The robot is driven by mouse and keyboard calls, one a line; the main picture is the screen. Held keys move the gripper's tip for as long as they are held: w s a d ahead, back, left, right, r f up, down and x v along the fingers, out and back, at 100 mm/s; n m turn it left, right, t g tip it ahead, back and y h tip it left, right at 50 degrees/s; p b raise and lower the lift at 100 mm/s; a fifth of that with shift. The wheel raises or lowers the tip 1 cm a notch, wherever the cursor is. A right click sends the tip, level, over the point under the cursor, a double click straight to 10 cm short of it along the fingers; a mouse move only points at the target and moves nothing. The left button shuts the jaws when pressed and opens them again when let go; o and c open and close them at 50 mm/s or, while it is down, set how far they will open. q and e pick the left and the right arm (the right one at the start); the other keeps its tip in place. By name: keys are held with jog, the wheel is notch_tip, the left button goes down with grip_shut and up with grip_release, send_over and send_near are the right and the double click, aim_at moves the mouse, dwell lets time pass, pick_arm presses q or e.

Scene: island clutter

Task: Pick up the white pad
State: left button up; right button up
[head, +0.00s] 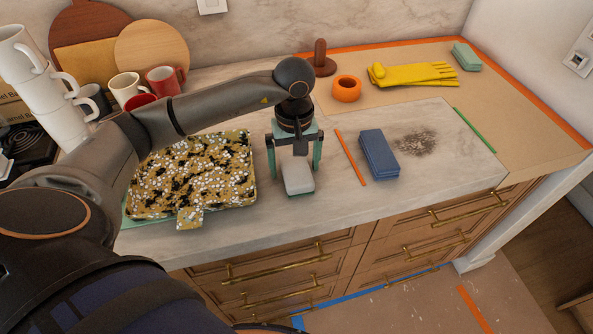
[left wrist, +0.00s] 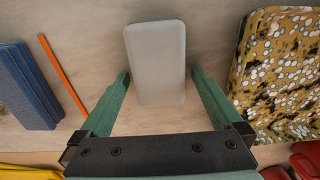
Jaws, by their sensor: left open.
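The white pad (head: 298,176) is a pale rounded block with a green underside, lying on the marble counter near its front edge. It also shows in the left wrist view (left wrist: 156,62), lying lengthwise between the fingers. My left gripper (head: 294,172) is directly above the pad, pointing down. Its green fingers are open, one on each side of the pad, with a visible gap on both sides in the left wrist view (left wrist: 159,78). I cannot tell the exact height of the fingertips above the counter. My right gripper is not in view.
A speckled yellow-black board (head: 200,172) lies left of the pad. An orange stick (head: 350,158) and a blue block (head: 379,154) lie to the right. Orange tape (head: 347,89), yellow gloves (head: 415,74) and a green sponge (head: 466,56) are behind. Stacked white mugs (head: 62,130) stand at left.

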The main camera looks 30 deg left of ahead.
aim_at(295, 162)
pick_arm(q)
jog(key=c, duration=1.3)
jog(key=shift+r, duration=0.2)
jog(key=shift+r, duration=0.25)
notch_tip(295, 162, up, 2)
jog(key=shift+w+r+b, duration=0.1)
jog(key=shift+r+b, duration=0.1)
jog(key=shift+b, duration=0.4)
jog(key=s+a+r, duration=0.1)
jog(key=s+r, duration=0.2)
jog(key=s, duration=0.1)
jog(key=s+a+r+b, duration=0.1)
jog(key=s+r, duration=0.2)
jog(key=s, duration=0.2)
jog(key=s+a+r+b, duration=0.1)
jog(key=s+r, duration=0.2)
jog(key=s, duration=0.2)
jog(key=shift+r, duration=0.4)
jog(key=shift+w, duration=0.1)
